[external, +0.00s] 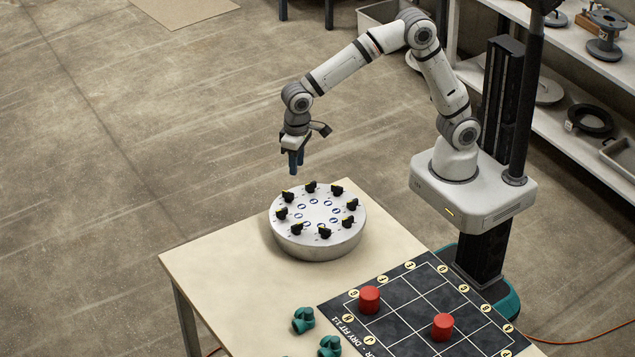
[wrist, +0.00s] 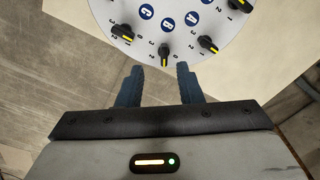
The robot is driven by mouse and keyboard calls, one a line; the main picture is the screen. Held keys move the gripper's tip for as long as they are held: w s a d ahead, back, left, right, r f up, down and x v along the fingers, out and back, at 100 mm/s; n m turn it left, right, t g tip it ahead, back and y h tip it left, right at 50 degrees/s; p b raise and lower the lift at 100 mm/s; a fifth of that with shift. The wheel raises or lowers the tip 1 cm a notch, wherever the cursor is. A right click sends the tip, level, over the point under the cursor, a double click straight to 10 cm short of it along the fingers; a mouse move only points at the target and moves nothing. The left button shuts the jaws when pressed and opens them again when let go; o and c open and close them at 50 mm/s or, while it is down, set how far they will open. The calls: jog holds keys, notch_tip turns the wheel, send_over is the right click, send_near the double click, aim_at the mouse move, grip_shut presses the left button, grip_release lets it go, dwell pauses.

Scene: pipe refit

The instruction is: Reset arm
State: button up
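My gripper (external: 295,165) hangs pointing down above the far left side of a round silver dial drum (external: 318,243), clear of it. In the wrist view my gripper (wrist: 160,84) shows two blue fingers apart with nothing between them. The drum's white top (wrist: 180,15) carries a ring of black knobs with yellow marks and blue lettered discs, including B and C. One black knob (wrist: 165,54) lies just ahead of the fingertips in the wrist view. The arm is bent, raised over the table.
The drum stands on a pale table (external: 210,260). A black grid mat (external: 410,300) holds two red cylinders (external: 369,299) (external: 443,326). Teal pipe fittings (external: 303,320) (external: 329,346) lie at the front. A shelf (external: 560,95) with spools stands behind my column. Floor at left is clear.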

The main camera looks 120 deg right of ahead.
jog(key=s+a+r+n+t, duration=0.1)
jog(key=s+a+n, duration=0.2)
jog(key=s, duration=0.5)
jog(key=s+a+r+n, duration=0.1)
jog(key=s+a+n, duration=0.3)
jog(key=s, duration=0.5)
jog(key=s+a+r+n+t, duration=0.1)
jog(key=s+a+r+n, duration=0.1)
jog(key=s, duration=0.7)
jog(key=shift+s+a+n+t, duration=0.25)
jog(key=shift+a+n+t, duration=0.05)
jog(key=shift+a+n, duration=0.65)
jog(key=shift+r, duration=0.1)
